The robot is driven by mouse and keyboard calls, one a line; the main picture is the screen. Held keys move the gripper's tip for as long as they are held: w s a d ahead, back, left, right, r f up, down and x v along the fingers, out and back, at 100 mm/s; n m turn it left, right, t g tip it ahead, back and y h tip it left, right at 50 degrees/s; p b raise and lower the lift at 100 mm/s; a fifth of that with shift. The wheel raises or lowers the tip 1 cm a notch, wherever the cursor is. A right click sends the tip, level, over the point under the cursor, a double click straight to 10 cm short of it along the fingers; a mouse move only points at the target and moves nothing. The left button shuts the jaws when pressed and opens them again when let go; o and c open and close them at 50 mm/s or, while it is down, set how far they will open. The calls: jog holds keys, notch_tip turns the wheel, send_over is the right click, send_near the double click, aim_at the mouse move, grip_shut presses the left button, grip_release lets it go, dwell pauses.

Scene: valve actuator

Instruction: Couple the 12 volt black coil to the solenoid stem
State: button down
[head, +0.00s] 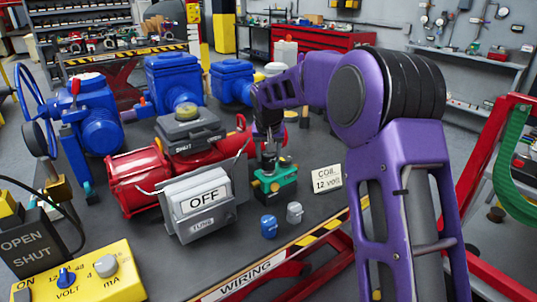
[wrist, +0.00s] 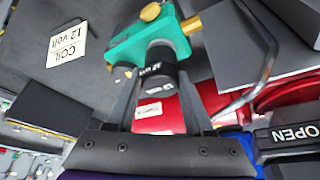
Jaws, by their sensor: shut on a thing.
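The black coil (wrist: 161,72), with small white lettering, is between the two fingers of my gripper (wrist: 158,88) in the wrist view. My gripper (head: 268,138) is shut on it, directly above the green solenoid valve body (head: 274,182) in the head view. The valve body also shows in the wrist view (wrist: 130,45), with brass fittings, just beyond the coil. The solenoid stem is hidden by the coil and fingers. I cannot tell whether the coil is around the stem or just above it. A card (head: 327,179) reads "COIL 12 volt".
A blue coil-like cylinder (head: 268,226) and a grey one (head: 294,212) stand in front of the valve. A grey box marked OFF (head: 203,203) and a red actuator (head: 140,182) are close on the left. The dark table top (head: 310,215) is clear around the card.

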jog(key=shift+f+b, duration=0.35)
jog(key=shift+f, duration=0.25)
jog(key=shift+c, duration=1)
grip_release()
jog(key=shift+r, duration=0.1)
jog(key=p+v, duration=0.1)
jog(key=v, duration=1.6)
jog(key=shift+r+p, duration=0.25)
jog(key=shift+p, duration=0.15)
